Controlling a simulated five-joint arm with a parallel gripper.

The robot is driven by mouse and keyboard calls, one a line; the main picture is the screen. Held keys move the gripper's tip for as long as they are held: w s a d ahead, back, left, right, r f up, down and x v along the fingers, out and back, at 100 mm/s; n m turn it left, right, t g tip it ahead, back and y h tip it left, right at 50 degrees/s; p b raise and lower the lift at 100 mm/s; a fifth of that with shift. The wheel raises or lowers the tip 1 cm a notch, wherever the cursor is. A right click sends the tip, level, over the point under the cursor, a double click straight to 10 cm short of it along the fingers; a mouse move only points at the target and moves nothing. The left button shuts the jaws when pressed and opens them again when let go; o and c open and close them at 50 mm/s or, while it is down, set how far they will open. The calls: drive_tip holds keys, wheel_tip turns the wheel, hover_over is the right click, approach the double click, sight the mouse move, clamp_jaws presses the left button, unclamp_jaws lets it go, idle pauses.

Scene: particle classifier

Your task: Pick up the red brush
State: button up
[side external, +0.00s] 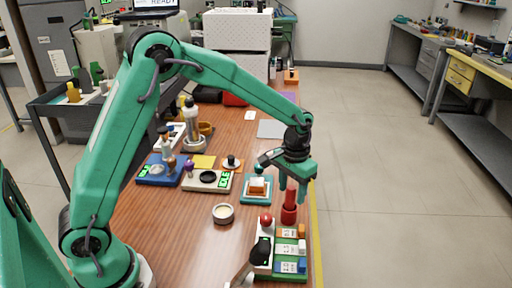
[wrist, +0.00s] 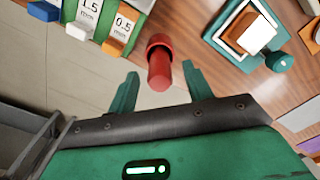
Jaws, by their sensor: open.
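The red brush (side external: 289,208) stands upright near the right edge of the wooden table, behind the particle classifier block. In the wrist view the red brush (wrist: 159,66) shows as a red cylinder with a wider round end. My gripper (side external: 293,188) is open and pointing down, directly above and around the brush's top in the side view. In the wrist view my gripper (wrist: 160,82) has its two green fingers on either side of the brush, with gaps visible. I cannot tell how far down the fingers reach along it.
The block with size labels (side external: 290,251) and a red ball (side external: 266,219) stands in front. A teal tray with an orange-and-white block (side external: 257,187) is left of the brush. A small round dish (side external: 223,213) sits further left. The table edge and open floor lie to the right.

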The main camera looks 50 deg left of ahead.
sight(290, 204)
drive_tip(key=shift+f, duration=1.45)
drive_tip(key=c, duration=1.1)
